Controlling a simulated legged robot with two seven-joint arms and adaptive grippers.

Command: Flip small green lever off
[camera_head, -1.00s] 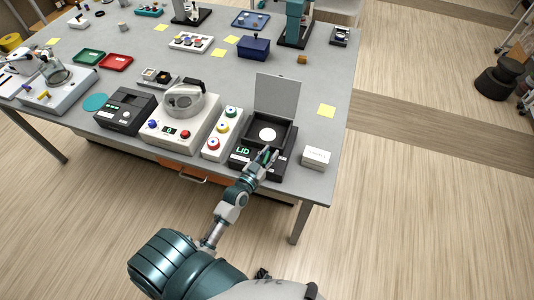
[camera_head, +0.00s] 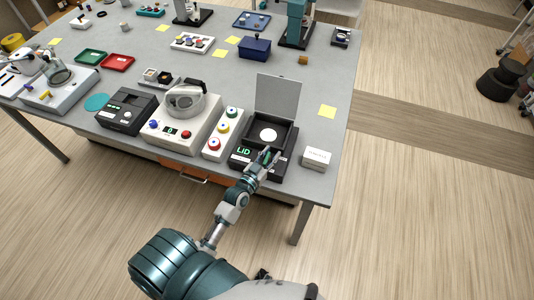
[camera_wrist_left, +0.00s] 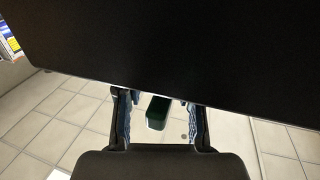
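The small green lever (camera_wrist_left: 157,113) shows dark green in the left wrist view, between the two fingers with a gap on each side. In the head view, only a small green patch shows by the fingertips. My left gripper (camera_head: 268,158) is open at the front of the black box (camera_head: 250,141) with the raised lid and the green LID label. In the wrist view, a large black surface covers the upper part and hides what lies beyond. Whether a finger touches the lever I cannot tell. My right gripper is not in view.
The raised grey lid (camera_head: 278,96) stands behind the gripper. A small white box (camera_head: 316,158) sits to the right and a panel with coloured buttons (camera_head: 222,133) to the left. The table edge is just in front.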

